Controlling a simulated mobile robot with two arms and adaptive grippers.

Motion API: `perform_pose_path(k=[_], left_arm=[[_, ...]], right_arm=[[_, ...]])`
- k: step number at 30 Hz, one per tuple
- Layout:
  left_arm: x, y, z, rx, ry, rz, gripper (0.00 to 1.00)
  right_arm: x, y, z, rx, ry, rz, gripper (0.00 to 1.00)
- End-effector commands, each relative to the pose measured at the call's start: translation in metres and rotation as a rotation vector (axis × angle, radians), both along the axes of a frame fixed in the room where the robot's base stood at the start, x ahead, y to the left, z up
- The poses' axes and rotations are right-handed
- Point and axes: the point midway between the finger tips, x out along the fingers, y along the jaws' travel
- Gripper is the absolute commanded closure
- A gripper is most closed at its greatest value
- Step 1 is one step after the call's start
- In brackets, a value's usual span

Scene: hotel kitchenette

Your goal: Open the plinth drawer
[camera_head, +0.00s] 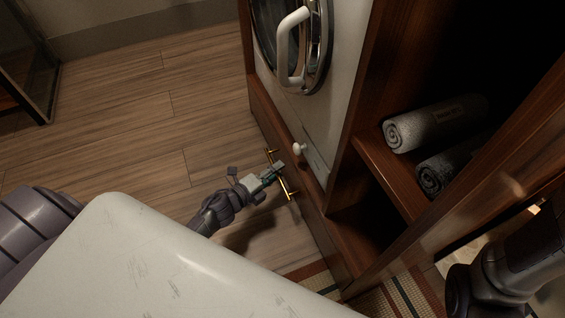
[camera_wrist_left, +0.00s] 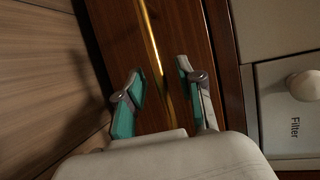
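The plinth drawer (camera_head: 314,207) is the low wooden front under the washing machine; it looks shut, flush with the plinth. Its brass bar handle (camera_head: 290,190) also shows in the left wrist view (camera_wrist_left: 151,38), crossing the wooden front (camera_wrist_left: 112,30). My left gripper (camera_head: 277,171) is at the handle in the head view. In the left wrist view my left gripper (camera_wrist_left: 162,82) is open, its two teal-padded fingers on either side of the bar, with gaps visible between pads and bar. My right gripper is not in view; only part of my right arm shows at lower right.
A white washing machine (camera_head: 325,97) with a round door stands above the drawer; a white knob (camera_head: 299,148) sits on its lower panel. Rolled towels (camera_head: 432,125) lie on a shelf at right. The wooden floor (camera_head: 140,110) before the drawer is clear. A striped rug (camera_head: 310,275) lies nearby.

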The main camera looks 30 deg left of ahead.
Motion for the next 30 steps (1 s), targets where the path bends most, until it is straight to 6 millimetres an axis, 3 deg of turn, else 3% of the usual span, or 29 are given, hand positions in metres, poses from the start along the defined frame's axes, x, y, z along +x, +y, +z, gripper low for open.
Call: perform_pose_path(k=[11,15,18,30], left_arm=[[-0.0004,-0.0016,-0.0009,0.0,0.0,0.0,0.65],[-0.0004,-0.0015,-0.0008,0.0,0.0,0.0,0.88],[-0.0003,-0.0014,-0.0008,0.0,0.0,0.0,1.0],[0.0,-0.0006,-0.001,0.001,0.001,0.001,1.0]], right_arm=[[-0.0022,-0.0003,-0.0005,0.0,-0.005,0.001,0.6],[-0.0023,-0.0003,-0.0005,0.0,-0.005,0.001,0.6],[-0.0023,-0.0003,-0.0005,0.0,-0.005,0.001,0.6],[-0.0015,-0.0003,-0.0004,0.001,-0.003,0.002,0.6]])
